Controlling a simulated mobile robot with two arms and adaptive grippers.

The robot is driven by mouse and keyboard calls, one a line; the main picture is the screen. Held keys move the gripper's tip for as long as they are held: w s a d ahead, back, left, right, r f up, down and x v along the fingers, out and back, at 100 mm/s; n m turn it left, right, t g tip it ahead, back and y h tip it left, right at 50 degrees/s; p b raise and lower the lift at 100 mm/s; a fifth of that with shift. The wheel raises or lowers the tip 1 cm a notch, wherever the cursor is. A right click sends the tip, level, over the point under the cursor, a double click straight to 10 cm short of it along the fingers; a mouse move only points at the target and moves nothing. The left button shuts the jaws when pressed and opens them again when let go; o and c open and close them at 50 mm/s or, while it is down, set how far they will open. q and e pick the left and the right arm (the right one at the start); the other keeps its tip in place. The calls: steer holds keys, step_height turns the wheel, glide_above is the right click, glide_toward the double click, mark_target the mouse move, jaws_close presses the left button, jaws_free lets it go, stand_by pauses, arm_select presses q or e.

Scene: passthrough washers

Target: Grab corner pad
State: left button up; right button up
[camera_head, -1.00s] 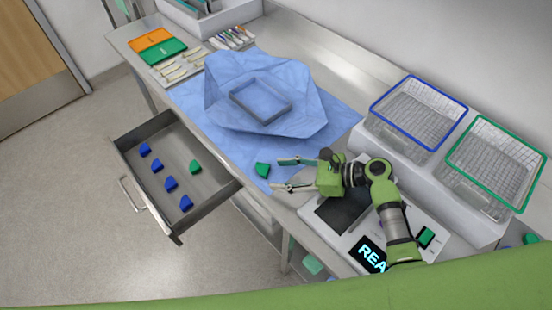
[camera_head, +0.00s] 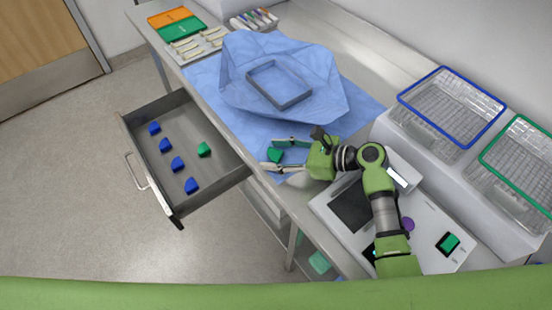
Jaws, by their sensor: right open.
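A green corner pad (camera_head: 274,156) lies on the blue wrap near the counter's front edge. My right gripper (camera_head: 274,154) is open, with one finger on each side of this pad; I cannot tell whether either finger touches it. Another green corner pad (camera_head: 204,149) lies in the open drawer (camera_head: 222,170), beside several blue corner pads (camera_head: 178,164). My left gripper is not in view.
A grey rectangular frame (camera_head: 279,97) rests on the crumpled blue wrap (camera_head: 240,72). A white device (camera_head: 330,205) with a dark plate sits under my right arm. A blue-rimmed basket (camera_head: 452,108) and a green-rimmed basket (camera_head: 518,165) stand at the right.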

steer(key=c, duration=0.9)
